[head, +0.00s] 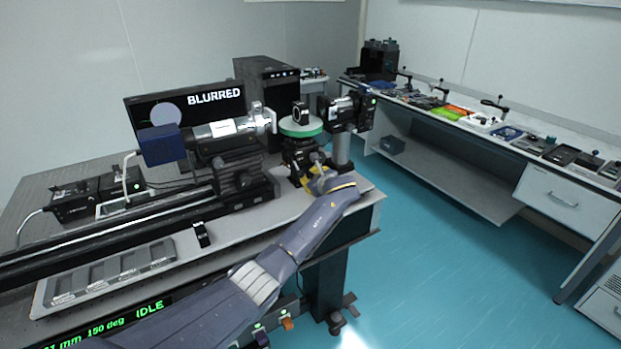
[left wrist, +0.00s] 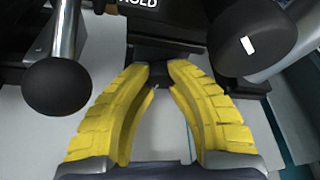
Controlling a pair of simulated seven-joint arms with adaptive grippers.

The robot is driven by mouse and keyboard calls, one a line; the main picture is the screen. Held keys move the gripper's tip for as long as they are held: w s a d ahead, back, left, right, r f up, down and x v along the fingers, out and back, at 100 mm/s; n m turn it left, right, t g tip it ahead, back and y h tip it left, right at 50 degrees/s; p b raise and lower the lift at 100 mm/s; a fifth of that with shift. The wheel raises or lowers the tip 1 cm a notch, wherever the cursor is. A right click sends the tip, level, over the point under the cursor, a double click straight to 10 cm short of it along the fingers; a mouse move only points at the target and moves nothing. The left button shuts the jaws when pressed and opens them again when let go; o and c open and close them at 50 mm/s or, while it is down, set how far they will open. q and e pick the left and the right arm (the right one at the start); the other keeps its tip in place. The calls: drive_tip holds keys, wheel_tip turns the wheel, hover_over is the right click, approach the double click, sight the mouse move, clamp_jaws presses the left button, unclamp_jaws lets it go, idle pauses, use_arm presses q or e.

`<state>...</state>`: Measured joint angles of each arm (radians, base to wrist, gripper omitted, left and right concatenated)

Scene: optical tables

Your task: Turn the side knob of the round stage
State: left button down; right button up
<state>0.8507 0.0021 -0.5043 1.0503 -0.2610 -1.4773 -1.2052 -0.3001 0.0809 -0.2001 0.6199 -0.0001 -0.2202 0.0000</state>
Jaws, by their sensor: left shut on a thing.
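The round stage (head: 301,128) has a green rim and stands on a black mount near the right end of the optical table. A small black part stands on top of it. My left gripper (head: 307,174) reaches in from the front, just below the stage. In the left wrist view its yellow fingers (left wrist: 160,75) converge on a small dark side knob (left wrist: 158,70), mostly hidden between the tips. The gripper is shut on this knob. A "HOLD" label (left wrist: 138,3) shows above it, cut off by the frame. My right gripper is not in view.
A black ball-like knob (left wrist: 57,87) lies left of the fingers and a larger black round knob (left wrist: 250,42) right of them. A camera with lens (head: 225,130) stands left of the stage, another device (head: 347,111) right. A monitor (head: 185,110) reads "BLURRED".

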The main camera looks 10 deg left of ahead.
use_arm(q)
drive_tip(key=c, duration=1.5)
unclamp_jaws()
drive_tip(key=shift+f, duration=0.3)
drive_tip(key=o, duration=0.4)
drive_tip(key=shift+r, duration=0.15)
drive_tip(key=v, duration=1.2)
